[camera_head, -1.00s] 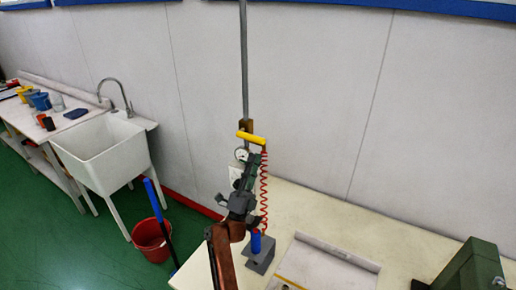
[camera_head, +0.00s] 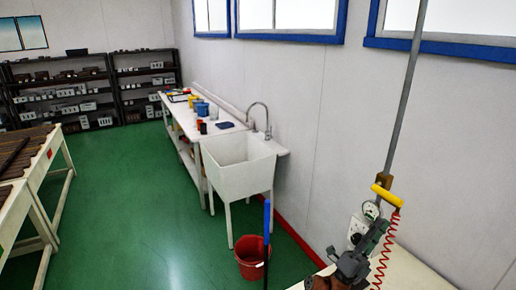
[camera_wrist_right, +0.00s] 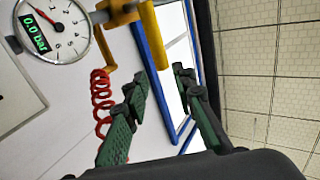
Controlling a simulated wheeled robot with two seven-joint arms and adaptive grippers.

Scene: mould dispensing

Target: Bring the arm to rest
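My right gripper (camera_head: 381,232) is at the lower right of the head view, just below a yellow handle (camera_head: 387,197) on the grey vertical pole. In the right wrist view its two green-padded fingers (camera_wrist_right: 160,82) stand apart with nothing between them. The yellow handle (camera_wrist_right: 152,36) shows beyond the fingertips there and looks clear of them. A round gauge (camera_wrist_right: 55,28) reading 0.0 bar is at upper left, and a red coiled hose (camera_wrist_right: 102,98) hangs beside the left finger. My left gripper is in neither view.
A pale worktop (camera_head: 412,268) lies below my right arm, mostly cut off. A white sink (camera_head: 238,165), a red bucket (camera_head: 250,262) with a blue-handled tool and a side table with cups stand left of it. Shelves line the far wall. Green floor is open between.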

